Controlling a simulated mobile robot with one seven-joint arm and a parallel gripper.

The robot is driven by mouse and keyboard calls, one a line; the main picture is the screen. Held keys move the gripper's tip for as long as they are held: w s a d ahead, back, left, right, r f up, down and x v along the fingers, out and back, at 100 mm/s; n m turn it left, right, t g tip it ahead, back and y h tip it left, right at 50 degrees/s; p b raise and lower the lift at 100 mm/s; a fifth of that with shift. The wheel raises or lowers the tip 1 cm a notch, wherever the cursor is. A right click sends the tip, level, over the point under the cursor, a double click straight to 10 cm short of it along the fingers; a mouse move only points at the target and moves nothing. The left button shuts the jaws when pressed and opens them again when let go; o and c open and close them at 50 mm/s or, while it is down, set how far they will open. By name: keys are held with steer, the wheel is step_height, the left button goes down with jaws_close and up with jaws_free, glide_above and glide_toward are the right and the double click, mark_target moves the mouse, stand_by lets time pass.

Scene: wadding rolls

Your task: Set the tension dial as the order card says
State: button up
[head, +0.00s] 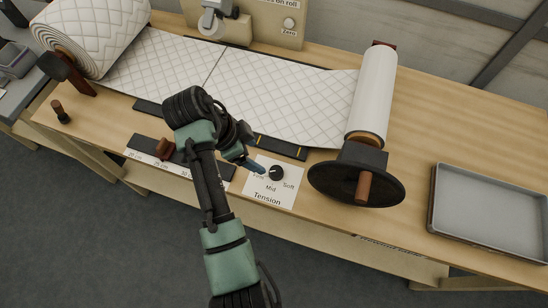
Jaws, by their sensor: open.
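The tension dial (276,173) is a small black knob on a white plate (262,196) marked "Tension". "Mid" is below the knob and "Soft" to its right; the label at its left is partly covered and looks like "Firm". A small pale mark shows on the knob, but its exact setting is hard to tell. My gripper (257,168) is open, with its bluish fingertips just left of the knob, close to it; I cannot tell if they touch. I make out no order card in this view.
Quilted wadding runs from a large roll (90,35) to a white roll (373,95) with a black crank disc (357,182) right of the dial. A grey tray (490,212) sits at far right.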

mark_target(276, 171)
steer(key=x, duration=1.3)
steer(key=shift+s+d+p, duration=0.15)
steer(key=shift+s+p, duration=0.05)
steer(key=shift+p, duration=0.1)
steer(key=shift+r, duration=0.1)
steer(key=shift+c, duration=0.2)
jaws_close()
